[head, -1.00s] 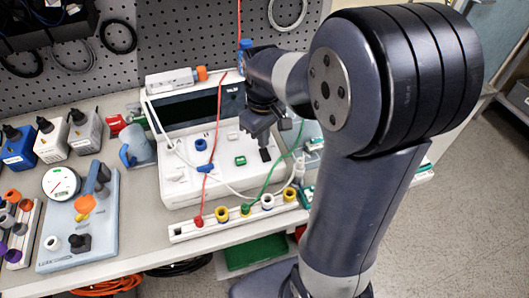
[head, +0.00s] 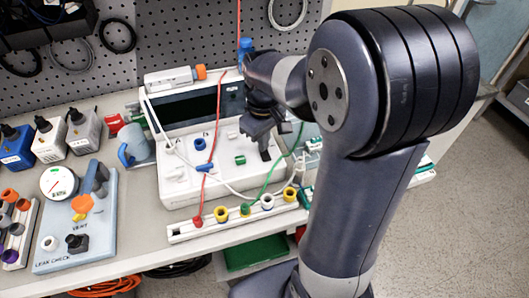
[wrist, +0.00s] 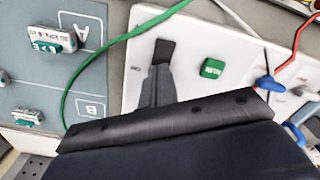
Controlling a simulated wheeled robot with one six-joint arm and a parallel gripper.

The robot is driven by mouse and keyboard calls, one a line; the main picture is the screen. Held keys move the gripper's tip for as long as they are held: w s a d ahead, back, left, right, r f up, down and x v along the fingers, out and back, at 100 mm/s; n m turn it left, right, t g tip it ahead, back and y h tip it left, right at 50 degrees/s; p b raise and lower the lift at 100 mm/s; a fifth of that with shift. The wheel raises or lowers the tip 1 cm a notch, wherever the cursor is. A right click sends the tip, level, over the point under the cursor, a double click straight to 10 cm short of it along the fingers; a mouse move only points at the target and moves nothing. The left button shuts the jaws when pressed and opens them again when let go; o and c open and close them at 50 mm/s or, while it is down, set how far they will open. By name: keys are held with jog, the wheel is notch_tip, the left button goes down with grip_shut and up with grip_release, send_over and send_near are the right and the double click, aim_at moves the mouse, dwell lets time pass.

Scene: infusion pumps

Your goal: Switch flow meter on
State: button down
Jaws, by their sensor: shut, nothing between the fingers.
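The white pump-like device (head: 178,186) stands on the bench in the head view, with a dark, blank screen (head: 188,112) at its back. I cannot read a label naming it as the flow meter. A black rocker switch (wrist: 165,50) is on its white panel in the wrist view. My gripper (wrist: 157,84) is shut and empty, its fingertips at the switch's near end; I cannot tell whether they touch. My gripper (head: 264,150) also shows over the device's right part in the head view. A green button (wrist: 212,68) lies right of the switch.
Green, white and red tubes cross the panel near my gripper. A blue clip (head: 205,168) sits on the tubes. A rail with coloured rings (head: 190,232) lies in front. A leak-check plate (head: 60,262) stands left. A grey panel marked A and B (wrist: 40,85) adjoins the device.

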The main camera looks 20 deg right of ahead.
jog(key=shift+f, duration=0.3)
jog(key=shift+r, duration=0.1)
notch_tip(320, 180, up, 7)
jog(key=p, duration=0.6)
jog(key=shift+f, duration=0.2)
dwell(0.3)
notch_tip(320, 180, down, 7)
jog(key=b, duration=0.6)
jog(key=shift+r, duration=0.25)
jog(key=shift+r, duration=0.15)
